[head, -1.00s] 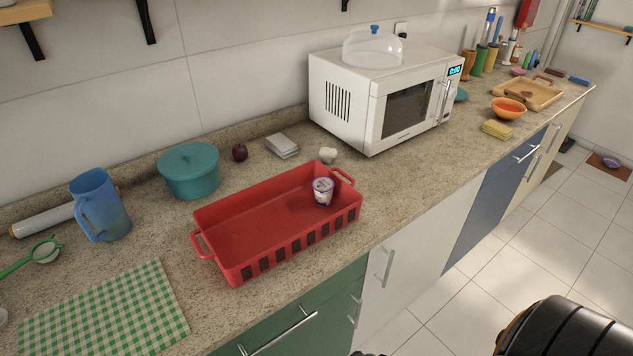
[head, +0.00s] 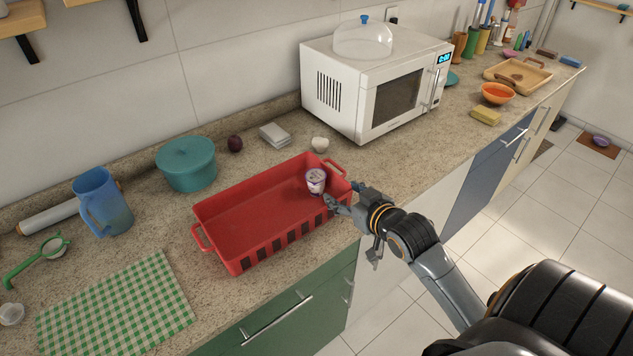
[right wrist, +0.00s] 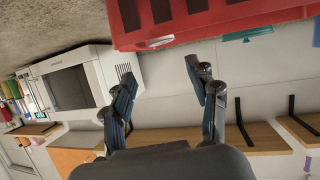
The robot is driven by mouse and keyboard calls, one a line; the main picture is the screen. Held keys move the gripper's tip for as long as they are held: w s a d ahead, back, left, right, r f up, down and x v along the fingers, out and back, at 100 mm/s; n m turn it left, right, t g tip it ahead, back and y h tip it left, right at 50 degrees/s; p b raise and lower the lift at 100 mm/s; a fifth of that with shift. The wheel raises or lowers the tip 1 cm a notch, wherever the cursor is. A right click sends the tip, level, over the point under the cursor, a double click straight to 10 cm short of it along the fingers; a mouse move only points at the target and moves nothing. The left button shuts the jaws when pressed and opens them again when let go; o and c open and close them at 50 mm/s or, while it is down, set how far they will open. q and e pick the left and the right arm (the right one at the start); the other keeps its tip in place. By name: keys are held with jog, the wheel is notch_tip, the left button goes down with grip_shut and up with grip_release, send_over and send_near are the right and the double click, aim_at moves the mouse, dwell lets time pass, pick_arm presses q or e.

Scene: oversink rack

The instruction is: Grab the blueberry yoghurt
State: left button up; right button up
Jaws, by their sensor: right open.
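The yoghurt cup (head: 315,184), white with purple markings, stands at the right end of the red crate (head: 240,249) in the head view. It is too small to read its label. My right gripper (head: 345,197) is open and empty at the crate's right front edge, just right of the cup and apart from it as far as I can tell. My left gripper is out of view.
A white microwave (head: 378,85) stands behind and right of the crate. A garlic bulb (head: 320,145), a grey stack (head: 274,135), a teal pot (head: 187,168) and a blue jug (head: 101,203) line the back. A green checked cloth (head: 115,305) lies at left.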

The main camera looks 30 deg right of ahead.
send_near(316, 176)
jog(key=x, duration=0.2)
jog(key=shift+w+d+f+p, duration=0.15)
jog(key=shift+w+f+p, duration=0.1)
jog(key=shift+p, duration=0.15)
jog(key=shift+w, duration=0.4)
jog(key=p+x, duration=0.1)
jog(key=x, duration=0.2)
jog(key=shift+w, duration=0.25)
jog(key=shift+w+f, duration=0.3)
jog(key=shift+w, duration=0.15)
jog(key=shift+s, duration=0.1)
jog(key=c, duration=0.9)
jog(key=shift+r, duration=0.1)
